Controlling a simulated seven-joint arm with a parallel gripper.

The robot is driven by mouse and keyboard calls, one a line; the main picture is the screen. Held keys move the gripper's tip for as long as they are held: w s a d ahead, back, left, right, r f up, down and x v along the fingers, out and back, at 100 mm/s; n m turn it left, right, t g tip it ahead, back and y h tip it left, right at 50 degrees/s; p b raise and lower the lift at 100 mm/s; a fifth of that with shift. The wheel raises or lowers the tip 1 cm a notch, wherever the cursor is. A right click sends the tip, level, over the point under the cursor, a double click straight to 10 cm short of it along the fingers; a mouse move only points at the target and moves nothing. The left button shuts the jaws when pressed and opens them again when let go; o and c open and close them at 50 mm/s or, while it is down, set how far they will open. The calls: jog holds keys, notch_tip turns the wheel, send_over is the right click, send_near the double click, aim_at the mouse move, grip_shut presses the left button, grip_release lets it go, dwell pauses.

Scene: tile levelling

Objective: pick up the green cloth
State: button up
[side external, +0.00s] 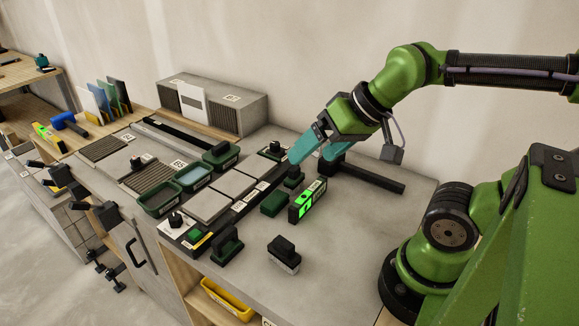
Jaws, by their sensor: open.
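The green cloth (273,203) looks like a small dark green folded pad, lying flat on the grey worktop in the side external view. It lies just left of the digital level with the bright green display. My gripper (311,159) has teal fingers, which are apart with nothing visible between them. It is above and to the right of the cloth, and does not touch it. The fingertips are close to a black knobbed block (293,176); I cannot tell whether they touch it.
The digital level (307,201) stands close beside the cloth. A black T-shaped tool (370,177) lies right of the gripper. Grey tiles (209,204) and green trays (160,198) are to the left. A black-handled block (284,254) stands in front, with bare worktop around it.

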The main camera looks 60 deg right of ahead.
jog(key=n+g+h, duration=0.2)
jog(key=n+g, duration=0.2)
jog(key=g, duration=0.3)
send_over(275, 198)
notch_tip(275, 198, down, 6)
jog(key=f, duration=1)
jog(key=shift+s+a+f, duration=0.15)
jog(key=shift+s+f, duration=0.2)
jog(key=shift+w+f, duration=0.2)
jog(key=shift+f, duration=1.35)
jog(key=shift+w+f, duration=0.15)
jog(key=shift+f, duration=1.4)
jog(key=c, duration=0.7)
